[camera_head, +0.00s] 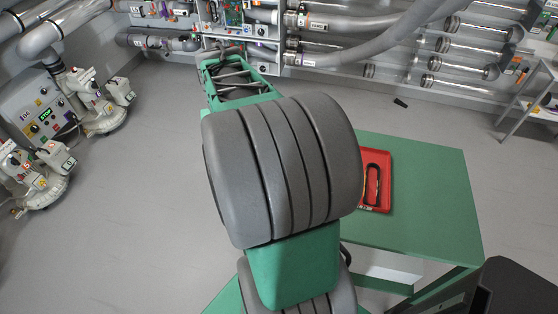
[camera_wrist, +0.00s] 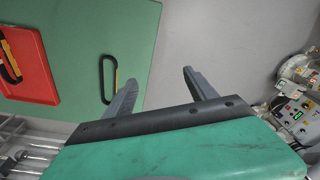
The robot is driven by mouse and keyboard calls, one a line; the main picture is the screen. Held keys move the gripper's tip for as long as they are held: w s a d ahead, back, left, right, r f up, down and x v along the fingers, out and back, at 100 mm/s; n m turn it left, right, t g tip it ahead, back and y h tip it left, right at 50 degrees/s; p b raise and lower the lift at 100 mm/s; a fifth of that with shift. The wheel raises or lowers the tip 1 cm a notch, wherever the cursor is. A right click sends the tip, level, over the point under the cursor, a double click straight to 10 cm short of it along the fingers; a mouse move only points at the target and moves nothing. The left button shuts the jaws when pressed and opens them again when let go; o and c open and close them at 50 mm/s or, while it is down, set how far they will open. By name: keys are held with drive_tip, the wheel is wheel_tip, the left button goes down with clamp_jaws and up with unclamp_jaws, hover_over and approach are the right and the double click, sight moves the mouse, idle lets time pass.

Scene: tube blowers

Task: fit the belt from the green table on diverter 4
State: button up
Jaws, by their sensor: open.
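A belt, a narrow black loop with a yellow stripe (camera_wrist: 102,70), lies on the green table (camera_wrist: 75,50) in the wrist view. My gripper (camera_wrist: 159,76) is open and empty, with its left finger at the belt's lower end in the picture; I cannot tell the height between them. In the head view the green table (camera_head: 430,190) is at the right, and my arm hides this belt and my gripper. Diverter units with white valve bodies (camera_head: 100,108) stand at the left of the head view; I cannot read which is diverter 4.
A red tray (camera_head: 388,174) on the table holds another dark loop; it also shows in the wrist view (camera_wrist: 40,88). Pipes line the back wall. Grey floor (camera_head: 150,200) between table and diverters is clear.

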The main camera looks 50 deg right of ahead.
drive_tip(key=s+d+f+m+g, duration=0.1)
drive_tip(key=s+d+f+m, duration=0.2)
drive_tip(key=d, duration=0.4)
drive_tip(key=s+d+f+m, duration=0.2)
drive_tip(key=s+d+f, duration=0.1)
drive_tip(key=d, duration=0.4)
drive_tip(key=shift+y, duration=0.3)
drive_tip(key=f, duration=0.7)
drive_tip(key=shift+s+d+f, duration=0.15)
drive_tip(key=shift+s+f, duration=0.2)
clamp_jaws()
drive_tip(key=shift+r, duration=0.1)
